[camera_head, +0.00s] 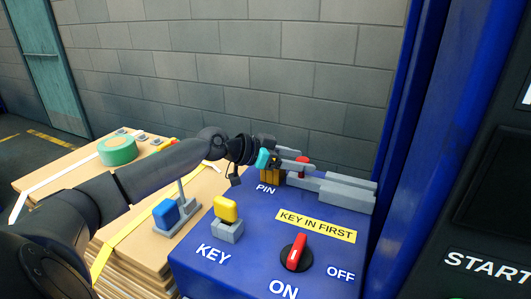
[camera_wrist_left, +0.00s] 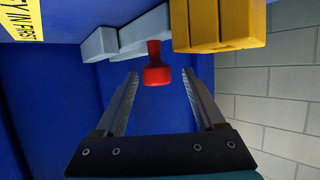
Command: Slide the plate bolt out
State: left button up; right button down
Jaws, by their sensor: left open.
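The plate bolt is a grey bar (camera_head: 345,190) on the far part of the blue box top, with a red knob (camera_head: 303,160) standing up near its left end. In the left wrist view, the red knob (camera_wrist_left: 157,70) shows ahead, between the fingertips, with grey bolt parts (camera_wrist_left: 145,32) beyond it. My left gripper (camera_head: 298,158) is open at the knob, one finger on each side. Gaps show between knob and fingers in the wrist view, and I see no grip. My right gripper is not in view.
A yellow block (camera_head: 270,174) stands left of the knob, close to my gripper, by the "PIN" label. A yellow key piece (camera_head: 227,209) and red rotary switch (camera_head: 298,253) are nearer on the blue box (camera_head: 260,225). The blue post (camera_head: 400,130) rises at right.

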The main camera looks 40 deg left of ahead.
pick_arm(q)
jog(key=v, duration=0.4)
jog(key=shift+s, duration=0.1)
jog(key=p+v, duration=0.1)
jog(key=v, duration=0.9)
jog(key=shift+a+r, duration=0.1)
jog(key=shift+r, duration=0.05)
dwell(0.6)
